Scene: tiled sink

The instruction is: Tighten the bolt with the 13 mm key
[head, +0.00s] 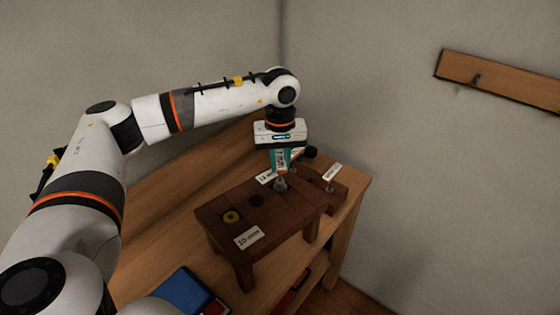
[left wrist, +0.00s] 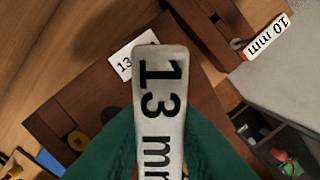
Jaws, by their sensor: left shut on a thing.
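My left gripper (head: 281,168) is over the small dark wooden stand (head: 217,227), its teal fingers pointing down. It is shut on the 13 mm key, whose pale metal handle marked "13 mm" (left wrist: 158,95) fills the middle of the left wrist view. In the head view, a grey metal end (head: 280,187) shows below the fingers, at the stand's top. I cannot tell whether it is around the bolt. The bolt itself is not clearly visible. My right gripper is not in view.
A yellow ring (head: 231,217) and a black round spot (head: 256,200) are on the stand, near a 10 mm label (head: 248,237). Another tag, marked 10 mm in the left wrist view (left wrist: 267,38), is on a wooden block. A blue object (head: 183,289) lies in front.

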